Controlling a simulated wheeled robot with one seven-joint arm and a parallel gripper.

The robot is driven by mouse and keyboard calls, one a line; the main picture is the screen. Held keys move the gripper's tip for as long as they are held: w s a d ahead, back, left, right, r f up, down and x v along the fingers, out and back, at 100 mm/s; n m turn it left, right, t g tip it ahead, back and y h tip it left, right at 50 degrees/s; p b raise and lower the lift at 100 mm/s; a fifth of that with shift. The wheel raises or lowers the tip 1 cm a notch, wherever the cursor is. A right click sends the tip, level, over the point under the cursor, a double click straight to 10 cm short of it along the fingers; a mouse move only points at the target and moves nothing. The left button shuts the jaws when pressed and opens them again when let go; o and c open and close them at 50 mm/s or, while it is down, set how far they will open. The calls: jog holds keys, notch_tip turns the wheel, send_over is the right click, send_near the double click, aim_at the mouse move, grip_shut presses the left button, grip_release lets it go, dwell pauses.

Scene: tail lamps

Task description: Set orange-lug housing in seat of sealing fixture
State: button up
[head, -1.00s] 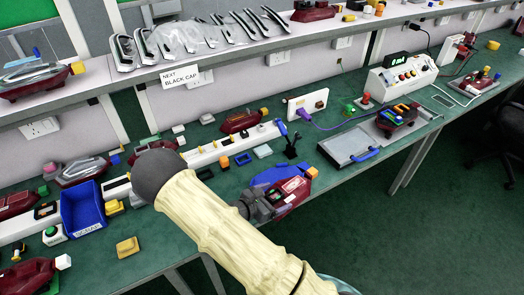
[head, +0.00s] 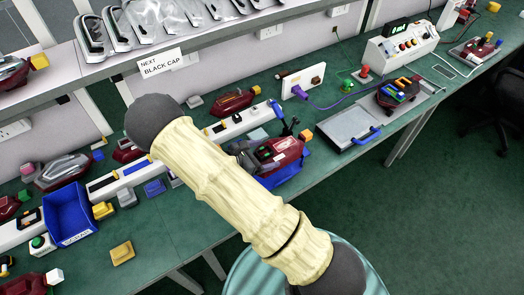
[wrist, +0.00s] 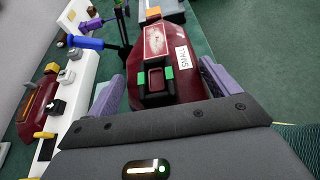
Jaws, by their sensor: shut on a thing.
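The dark red housing (head: 282,150) has an orange lug (head: 305,134) at its far end. In the wrist view the housing (wrist: 178,88) shows a white SMALL label, a red label and a dark frame with green tabs, and the orange lug (wrist: 153,13) points away. My gripper (wrist: 162,88) is shut on the housing, one purple finger on each side. In the head view my arm partly hides the gripper. A blue piece shows below the housing; whether they touch is unclear. I cannot tell for sure which thing is the sealing fixture.
A grey plate with a blue handle (head: 348,128) lies right of the housing. Beyond it are a dark red unit (head: 388,101) and a white control box (head: 398,49). A blue bin (head: 68,214) and a white rail stand left. The bench's front edge runs close below the housing.

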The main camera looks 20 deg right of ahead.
jog(key=shift+f+b, duration=1.8)
jog(key=shift+f, duration=0.9)
jog(key=shift+f, duration=0.15)
jog(key=shift+f+b, duration=0.4)
jog(key=shift+f, duration=0.3)
jog(key=shift+f+b, duration=0.3)
jog(key=shift+f, duration=0.3)
jog(key=o, duration=0.9)
jog(key=shift+c, duration=0.2)
jog(key=shift+a, duration=0.1)
jog(key=b+v, duration=0.1)
jog(key=v, duration=1.6)
jog(key=shift+r, duration=0.15)
